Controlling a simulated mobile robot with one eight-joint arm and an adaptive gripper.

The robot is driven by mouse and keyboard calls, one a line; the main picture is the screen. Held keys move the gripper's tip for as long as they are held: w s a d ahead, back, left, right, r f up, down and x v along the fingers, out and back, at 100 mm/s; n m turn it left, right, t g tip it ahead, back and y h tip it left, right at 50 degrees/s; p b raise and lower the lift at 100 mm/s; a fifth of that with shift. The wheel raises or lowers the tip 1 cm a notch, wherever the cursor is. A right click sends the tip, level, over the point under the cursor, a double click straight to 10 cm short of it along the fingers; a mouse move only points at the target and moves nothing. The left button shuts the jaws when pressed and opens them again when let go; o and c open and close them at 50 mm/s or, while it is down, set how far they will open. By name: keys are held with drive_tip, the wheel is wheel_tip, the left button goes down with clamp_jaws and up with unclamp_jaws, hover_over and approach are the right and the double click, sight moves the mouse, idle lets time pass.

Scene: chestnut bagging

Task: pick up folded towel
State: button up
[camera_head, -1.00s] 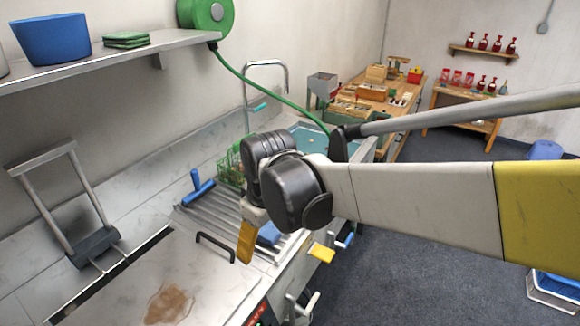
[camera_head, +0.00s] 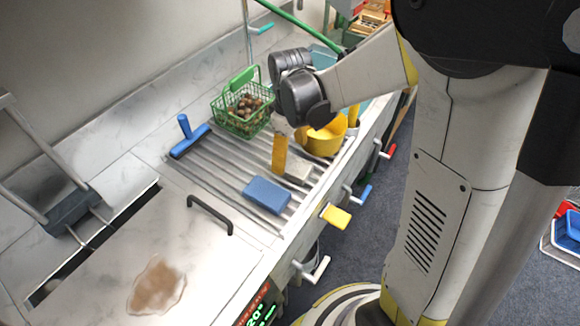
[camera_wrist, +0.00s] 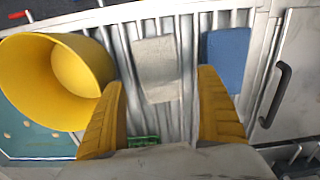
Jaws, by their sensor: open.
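A pale grey-beige folded cloth, which looks like the folded towel (camera_head: 298,170), lies on the ribbed drainboard between a blue sponge and a yellow scoop. In the wrist view the towel (camera_wrist: 155,68) lies flat across the ribs, between the lines of my two yellow fingers. My gripper (camera_wrist: 162,78) is open and empty, above the drainboard. In the head view one yellow finger of my gripper (camera_head: 279,152) shows beside the towel and partly covers it. The exact height above the towel is hard to tell.
The yellow scoop (camera_head: 322,138) and blue sponge (camera_head: 267,194) flank the towel closely. A green basket (camera_head: 240,110) of chestnuts and a blue squeegee (camera_head: 187,138) are on the left. A black handle (camera_head: 210,214) stands up from the counter. Coloured levers (camera_head: 337,216) stick out in front.

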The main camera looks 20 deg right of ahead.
sight(290, 163)
wheel_tip(290, 163, down, 5)
drive_tip(key=shift+w+r+b, duration=0.1)
drive_tip(key=shift+b, duration=0.85)
drive_tip(key=c, duration=1.3)
drive_tip(key=shift+o, duration=0.2)
drive_tip(key=shift+r+p, duration=0.35)
drive_tip(key=shift+r, duration=0.15)
drive_tip(key=r, duration=0.1)
drive_tip(key=r+p, duration=0.2)
drive_tip(key=r, duration=0.1)
drive_tip(key=shift+s+d, duration=0.2)
drive_tip(key=shift+d, duration=0.05)
drive_tip(key=s+d+r+p, duration=0.3)
drive_tip(key=s+d+r, duration=0.3)
drive_tip(key=s+d, duration=0.1)
drive_tip(key=shift+s+d+p, duration=0.35)
drive_tip(key=shift+d+p, duration=0.05)
drive_tip(key=shift+d, duration=0.1)
